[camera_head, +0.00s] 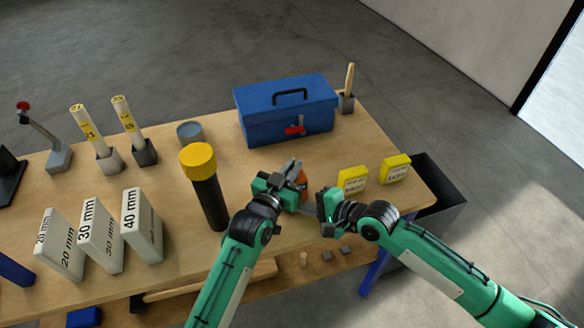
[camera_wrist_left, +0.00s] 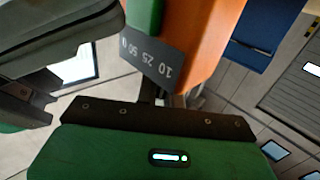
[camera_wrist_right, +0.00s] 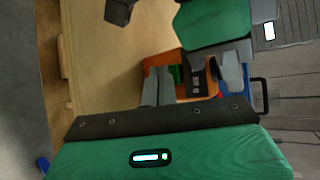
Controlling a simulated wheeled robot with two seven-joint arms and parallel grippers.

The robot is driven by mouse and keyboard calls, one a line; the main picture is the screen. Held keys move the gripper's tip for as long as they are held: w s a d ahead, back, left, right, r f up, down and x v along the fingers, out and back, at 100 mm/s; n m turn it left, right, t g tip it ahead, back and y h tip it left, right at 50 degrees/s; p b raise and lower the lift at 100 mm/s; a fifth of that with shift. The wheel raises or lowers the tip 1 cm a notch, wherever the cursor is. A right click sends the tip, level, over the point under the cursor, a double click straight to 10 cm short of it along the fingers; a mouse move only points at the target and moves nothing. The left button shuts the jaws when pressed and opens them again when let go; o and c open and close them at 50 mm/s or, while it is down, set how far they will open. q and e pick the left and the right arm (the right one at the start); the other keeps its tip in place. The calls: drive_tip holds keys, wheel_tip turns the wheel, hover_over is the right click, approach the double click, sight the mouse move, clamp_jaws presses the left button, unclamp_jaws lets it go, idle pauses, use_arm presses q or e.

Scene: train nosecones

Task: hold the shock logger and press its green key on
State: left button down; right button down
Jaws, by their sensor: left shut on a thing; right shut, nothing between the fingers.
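The orange shock logger (camera_head: 302,184) is held above the table by my left gripper (camera_head: 297,172), which is shut on it. In the left wrist view the logger (camera_wrist_left: 205,40) fills the upper middle, with a dark scale panel and a green patch, apparently its key (camera_wrist_left: 145,14). My right gripper (camera_head: 321,204) is shut and empty, close to the logger's right side. In the right wrist view the closed fingertips (camera_wrist_right: 160,80) are just left of the green key (camera_wrist_right: 175,75) and a dark panel; I cannot tell whether they touch or whether the key is pressed.
A blue toolbox (camera_head: 287,112) stands behind the grippers. Two yellow boxes (camera_head: 353,180) (camera_head: 395,169) stand to the right. A black, yellow-capped cylinder (camera_head: 205,188) stands left of my left gripper. Labelled blocks (camera_head: 142,226) are further left. A dark bin (camera_head: 440,190) lies beyond the right edge.

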drive_tip(key=shift+w+a, duration=0.15)
drive_tip(key=shift+w, duration=0.4)
idle(0.4)
drive_tip(key=shift+s, duration=0.1)
drive_tip(key=shift+s+d, duration=0.2)
drive_tip(key=shift+s, duration=0.35)
drive_tip(key=s, duration=0.2)
drive_tip(key=s+d, duration=0.1)
drive_tip(key=s, duration=0.2)
drive_tip(key=shift+s+d, duration=0.35)
drive_tip(key=shift+d, duration=0.05)
